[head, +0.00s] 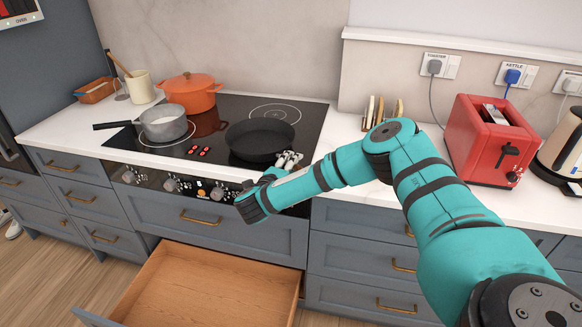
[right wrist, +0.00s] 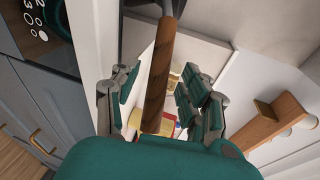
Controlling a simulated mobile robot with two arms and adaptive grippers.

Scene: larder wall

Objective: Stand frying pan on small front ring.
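The dark frying pan (head: 260,139) sits flat on the front right of the black hob and hides what is under it. My right gripper (head: 289,159) is low at the hob's front edge, at the near right side of the pan. In the right wrist view a brown wooden handle (right wrist: 160,75) runs between the spread fingers of the right gripper (right wrist: 157,88), with gaps visible on both sides. A thin pale ring (head: 275,113) shows at the back right. A pale ring (head: 180,139) shows around the saucepan at the front left. My left gripper is out of view.
A grey saucepan (head: 163,122) stands front left, an orange casserole (head: 190,92) behind it. A drawer (head: 205,285) hangs open below the hob. A toast rack (head: 383,112), red toaster (head: 490,140) and kettle (head: 562,145) stand to the right.

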